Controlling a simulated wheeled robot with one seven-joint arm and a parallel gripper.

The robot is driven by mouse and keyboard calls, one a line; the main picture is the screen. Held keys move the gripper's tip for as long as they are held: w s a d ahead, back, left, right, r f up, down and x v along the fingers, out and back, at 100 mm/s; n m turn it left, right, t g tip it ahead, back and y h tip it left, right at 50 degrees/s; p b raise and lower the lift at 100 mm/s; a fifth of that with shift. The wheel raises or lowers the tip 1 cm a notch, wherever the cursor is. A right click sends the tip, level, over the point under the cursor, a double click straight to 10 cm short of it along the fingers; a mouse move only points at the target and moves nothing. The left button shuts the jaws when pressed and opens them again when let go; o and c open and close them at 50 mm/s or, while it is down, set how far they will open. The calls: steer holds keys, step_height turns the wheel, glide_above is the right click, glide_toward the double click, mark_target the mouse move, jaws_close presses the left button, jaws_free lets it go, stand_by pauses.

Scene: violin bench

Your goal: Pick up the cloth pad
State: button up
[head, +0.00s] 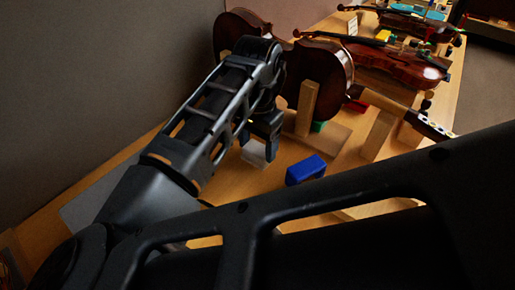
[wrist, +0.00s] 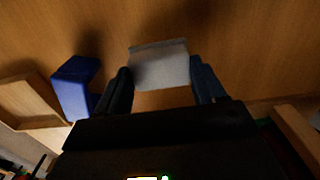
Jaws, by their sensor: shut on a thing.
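The cloth pad is a pale grey-white block (wrist: 160,66), between the two dark fingers of my gripper (wrist: 162,74) in the wrist view. The fingers are shut on its left and right sides, and its far part sticks out beyond the fingertips. In the head view my gripper (head: 261,143) points down over the bench, and the pale pad (head: 254,154) shows at and below the fingers, partly hidden by them. I cannot tell whether the pad touches the bench or is just clear of it.
A blue block (head: 306,170) lies right of my gripper; it also shows in the wrist view (wrist: 76,88). A violin body (head: 318,75) stands behind a wooden post (head: 307,105). More violins (head: 400,66) lie farther back. Bare bench (head: 235,180) is in front of the pad.

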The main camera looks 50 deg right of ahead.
mark_target(261, 147)
steer(key=r, duration=0.3)
steer(key=shift+s+d, duration=0.25)
steer(key=shift+d, duration=0.1)
steer(key=s+d+r, duration=0.6)
steer(key=s+d, duration=0.1)
steer(key=d, duration=0.1)
steer(key=shift+s+r+b, duration=0.2)
steer(key=shift+b, duration=0.1)
steer(key=o, duration=0.4)
steer(key=shift+c, duration=1.6)
steer(key=shift+a, duration=0.1)
